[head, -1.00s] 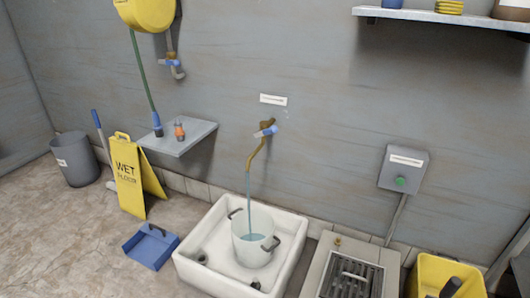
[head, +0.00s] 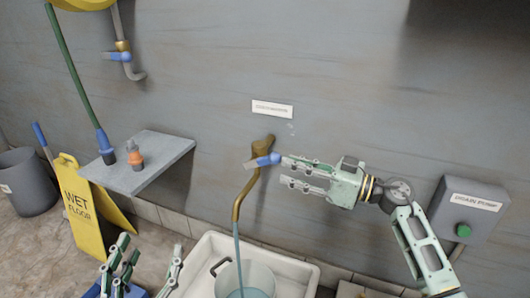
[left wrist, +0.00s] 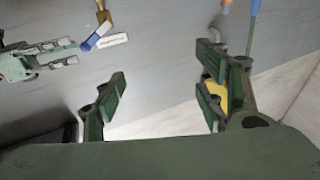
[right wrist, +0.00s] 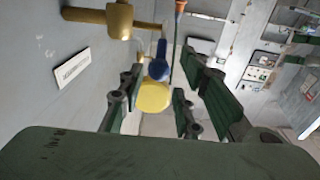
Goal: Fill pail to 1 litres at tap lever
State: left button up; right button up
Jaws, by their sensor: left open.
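The brass tap (head: 245,190) is on the wall with a blue lever (head: 262,161). A stream of water runs from its spout into the translucent pail (head: 262,275) standing in the white sink (head: 205,248). Some bluish water shows in the pail; its level against any marks cannot be read. My right gripper (head: 286,172) is open, its fingertips pointing left close to the lever; I cannot tell if they touch it. The brass tap shows close up in the right wrist view (right wrist: 108,17). My left gripper (head: 150,258) is open and empty, low in front of the sink's left side.
A grey wall shelf (head: 150,165) holds an orange-and-grey fitting (head: 135,157). A yellow wet-floor sign (head: 80,205) and a grey bin (head: 30,185) stand at the left. A drain pump box (head: 470,208) is on the wall at the right, near my right arm.

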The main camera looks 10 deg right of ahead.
aim_at(267, 165)
jog(key=shift+g, duration=0.5)
jog(key=b+x, duration=0.2)
jog(key=x, duration=0.5)
jog(key=shift+w, duration=0.1)
pick_arm(q)
jog(key=s+r+t+h, duration=0.1)
jog(key=s+r+t, duration=0.1)
jog(key=r, duration=0.3)
jog(key=s+r+t+h, duration=0.1)
jog(key=s+r+t, duration=0.1)
jog(key=r+t, duration=0.2)
jog(key=shift+s+r+t, duration=0.3)
jog(key=shift+s+r, duration=0.05)
jog(key=shift+r, duration=0.7)
pick_arm(e)
jog(key=shift+w+a, duration=0.2)
jog(key=shift+a, duration=0.1)
grip_shut()
pick_arm(q)
jog(key=shift+w+f, duration=0.1)
pick_arm(e)
jog(key=shift+f, duration=0.15)
